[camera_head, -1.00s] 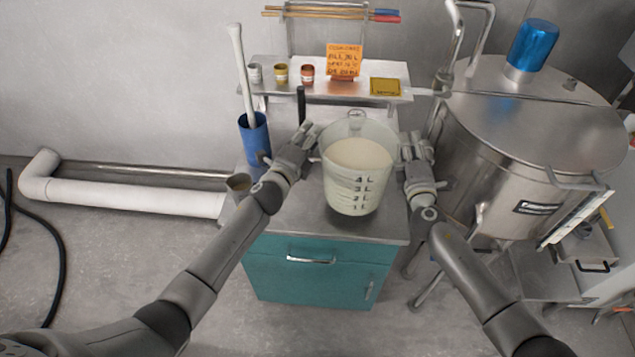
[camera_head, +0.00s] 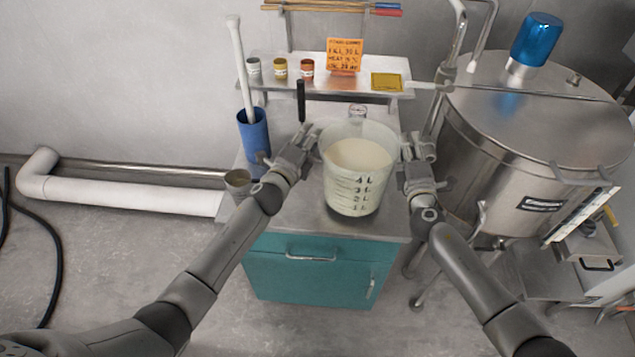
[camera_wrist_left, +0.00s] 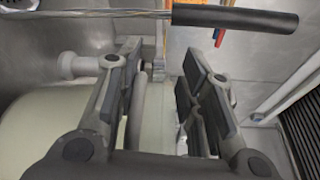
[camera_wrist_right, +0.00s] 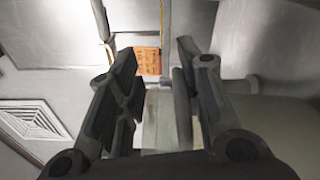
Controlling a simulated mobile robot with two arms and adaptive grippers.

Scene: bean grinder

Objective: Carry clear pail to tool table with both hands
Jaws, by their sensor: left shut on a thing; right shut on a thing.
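The clear pail (camera_head: 357,200) has dark litre marks and holds cream-coloured liquid. It is upright over the steel top of the teal cabinet table (camera_head: 290,222). I cannot tell whether its base touches the top. My left gripper (camera_head: 303,145) is shut on the pail's left side, and my right gripper (camera_head: 417,150) is shut on its right side. In the left wrist view the pail wall (camera_wrist_left: 40,115) is at left, with a pale bar between the fingers. In the right wrist view the pail (camera_wrist_right: 280,120) is at right. The fingers partly hide both grips.
Behind is a shelf (camera_head: 310,88) with small jars and an orange sign (camera_head: 344,56). A large steel vat (camera_head: 530,130) stands close at right.

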